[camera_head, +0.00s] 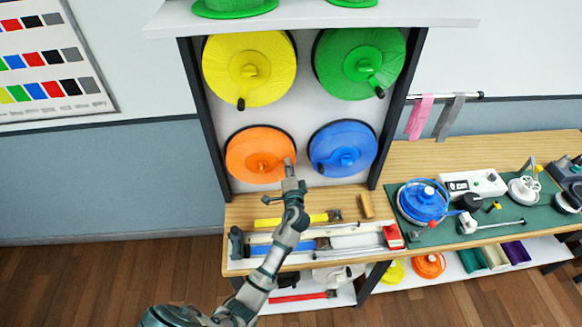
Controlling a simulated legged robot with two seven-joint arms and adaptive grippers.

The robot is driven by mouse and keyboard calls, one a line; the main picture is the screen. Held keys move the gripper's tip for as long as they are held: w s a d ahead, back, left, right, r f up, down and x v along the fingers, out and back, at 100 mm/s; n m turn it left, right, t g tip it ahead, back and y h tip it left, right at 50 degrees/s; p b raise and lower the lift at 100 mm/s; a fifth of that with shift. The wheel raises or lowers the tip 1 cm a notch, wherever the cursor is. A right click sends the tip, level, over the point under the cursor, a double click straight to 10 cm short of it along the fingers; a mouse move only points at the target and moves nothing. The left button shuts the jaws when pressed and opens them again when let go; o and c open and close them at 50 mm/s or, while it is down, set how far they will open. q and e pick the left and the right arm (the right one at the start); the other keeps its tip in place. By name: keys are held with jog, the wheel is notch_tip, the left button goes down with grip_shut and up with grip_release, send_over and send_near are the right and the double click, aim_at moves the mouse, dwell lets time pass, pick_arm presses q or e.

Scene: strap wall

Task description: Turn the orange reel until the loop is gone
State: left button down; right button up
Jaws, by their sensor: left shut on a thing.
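The orange reel (247,146) is mounted low on the left of the wall panel, with its hub near the middle. My left gripper (288,162) is at the reel's right edge, reaching up from below. It is shut on the reel's crank handle, which it mostly hides. I cannot make out a loop of strap at the orange reel in this view. My right gripper is not in view.
A blue reel (343,147) is close to the right of my gripper. Yellow (249,67) and green (359,62) reels are above. The wooden bench (388,221) below holds tools, including a yellow-handled hammer (290,220). A green mat (497,223) with equipment lies right.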

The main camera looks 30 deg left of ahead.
pick_arm(q)
jog(key=shift+a+r, duration=0.15)
jog(key=shift+a, duration=0.1)
jog(key=c, duration=1.2)
grip_release()
jog(key=shift+o, duration=0.9)
jog(key=shift+a+f, duration=0.2)
jog(key=shift+w+d, duration=0.1)
jog(key=shift+d, duration=0.25)
jog(key=v, duration=1.1)
jog(key=shift+s, duration=0.45)
